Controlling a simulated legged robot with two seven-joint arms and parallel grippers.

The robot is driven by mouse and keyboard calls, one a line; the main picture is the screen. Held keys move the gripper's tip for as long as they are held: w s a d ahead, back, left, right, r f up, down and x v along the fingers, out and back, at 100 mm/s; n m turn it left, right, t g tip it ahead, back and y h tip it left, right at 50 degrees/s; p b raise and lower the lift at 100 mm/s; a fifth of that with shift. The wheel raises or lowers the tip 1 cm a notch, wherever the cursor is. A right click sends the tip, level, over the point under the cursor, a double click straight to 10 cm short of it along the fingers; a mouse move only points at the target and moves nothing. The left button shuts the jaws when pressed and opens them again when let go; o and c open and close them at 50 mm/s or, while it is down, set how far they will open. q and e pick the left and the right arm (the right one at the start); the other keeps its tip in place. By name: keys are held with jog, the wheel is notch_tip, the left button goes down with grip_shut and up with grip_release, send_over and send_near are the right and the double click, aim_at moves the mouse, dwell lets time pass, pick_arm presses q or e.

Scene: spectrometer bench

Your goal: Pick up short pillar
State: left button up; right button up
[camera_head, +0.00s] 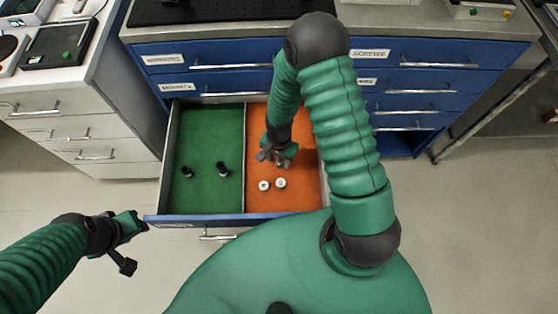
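Two small pale round pieces, a left one (264,185) and a right one (281,183), stand close together on the drawer's orange floor. Two dark upright posts, a left one (187,172) and a right one (222,169), stand in the green compartment. Which of these is the short pillar I cannot tell for sure. My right gripper (277,159) points down over the orange compartment, just behind the pale pieces, and its fingers look spread. A small light patch shows between them, too small to identify. My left gripper (132,243) is open and empty, outside the drawer's front left corner.
The open drawer (160,218) has a divider (244,150) between its green and orange halves. It belongs to a blue cabinet (235,52) with closed drawers. A white cabinet (85,125) stands at left. My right arm covers part of the drawer's right side.

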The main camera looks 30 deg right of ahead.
jog(key=shift+d, duration=0.1)
grip_shut()
